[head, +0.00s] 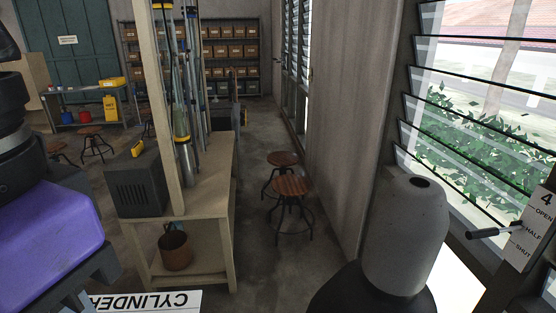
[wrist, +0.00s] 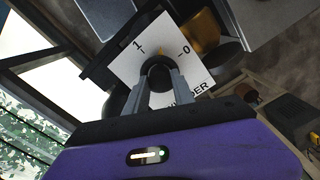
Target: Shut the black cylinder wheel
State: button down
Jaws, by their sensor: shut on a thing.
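The black cylinder wheel (wrist: 157,67) shows in the wrist view in front of a white plate (wrist: 146,62) marked 1, 0 and a partly covered word ending in "DER". A small orange mark shows at the wheel's edge, between the 1 and the 0. My gripper (wrist: 160,78) has its two grey fingers on either side of the wheel, shut on it. The fingers hide part of the wheel. In the head view the plate (head: 145,301) reads CYLINDER upside down at the bottom edge; the wheel and my fingertips are out of that view.
A wooden bench (head: 213,180) with a dark box (head: 140,185) stands left of centre, with a pot (head: 175,250) on its lower shelf. Two stools (head: 292,187) stand beyond. A louvre lever (head: 490,233) with an OPEN/HALF/SHUT label (head: 530,230) is at right.

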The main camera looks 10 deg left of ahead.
jog(key=m, duration=0.4)
jog(key=shift+m, duration=0.3)
jog(key=m, duration=0.4)
jog(key=shift+m, duration=0.4)
jog(key=c, duration=1.1)
grip_release()
jog(key=shift+o, duration=0.2)
jog(key=shift+r, duration=0.15)
jog(key=shift+r+b, duration=0.3)
jog(key=shift+r, duration=3.45)
